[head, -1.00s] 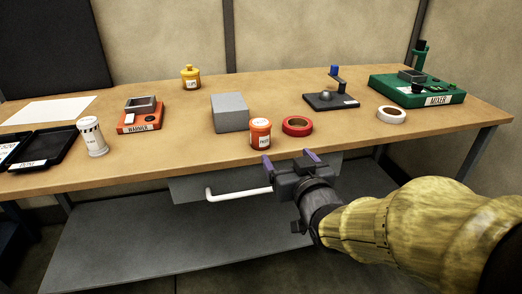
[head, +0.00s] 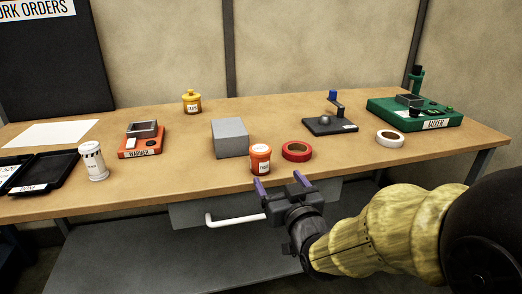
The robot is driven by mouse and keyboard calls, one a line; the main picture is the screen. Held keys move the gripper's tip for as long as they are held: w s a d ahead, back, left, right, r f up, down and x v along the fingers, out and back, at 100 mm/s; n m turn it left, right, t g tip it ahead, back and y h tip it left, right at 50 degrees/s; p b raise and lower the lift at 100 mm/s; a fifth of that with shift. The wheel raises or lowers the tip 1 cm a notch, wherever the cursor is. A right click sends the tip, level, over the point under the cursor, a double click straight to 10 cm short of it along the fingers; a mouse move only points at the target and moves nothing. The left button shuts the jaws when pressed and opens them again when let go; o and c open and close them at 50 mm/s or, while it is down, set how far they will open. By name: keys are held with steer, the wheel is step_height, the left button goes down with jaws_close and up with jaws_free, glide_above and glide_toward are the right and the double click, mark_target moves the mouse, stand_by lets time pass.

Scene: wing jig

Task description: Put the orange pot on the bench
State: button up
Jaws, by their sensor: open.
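The orange pot (head: 260,160), with a white label, stands upright on the wooden bench (head: 205,179) near its front edge, in front of a grey block. My gripper (head: 281,184) is in front of the bench's front edge, just below and to the right of the pot in the head view. Its two purple-tipped fingers are spread apart with nothing between them. I cannot tell from this view whether a finger touches the pot; it appears apart from it.
A grey block (head: 230,138) and a red tape roll (head: 297,151) flank the pot. A drawer handle (head: 235,220) juts out below the bench edge. The orange warmer (head: 142,146), white-labelled canister (head: 92,161), yellow pot (head: 191,102) and green mixer (head: 415,113) stand farther off.

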mark_target(265, 159)
steer(key=p+x, duration=0.1)
steer(key=p, duration=0.2)
steer(key=p+x, duration=0.2)
steer(key=p, duration=0.1)
steer(key=p+x, duration=0.1)
steer(key=p, duration=0.2)
steer(key=shift+w+a+r, duration=0.1)
steer(key=shift+w+r, duration=0.15)
steer(key=shift+w, duration=0.05)
steer(key=p, duration=0.3)
steer(key=shift+w+a+f, duration=0.1)
steer(key=shift+w, duration=0.1)
steer(key=x, duration=0.5)
steer(key=shift+f, duration=0.2)
steer(key=shift+a+x, duration=0.15)
steer(key=shift+x, duration=1.15)
steer(key=shift+a+x, duration=0.1)
steer(key=shift+x, duration=1.2)
steer(key=shift+s, duration=0.1)
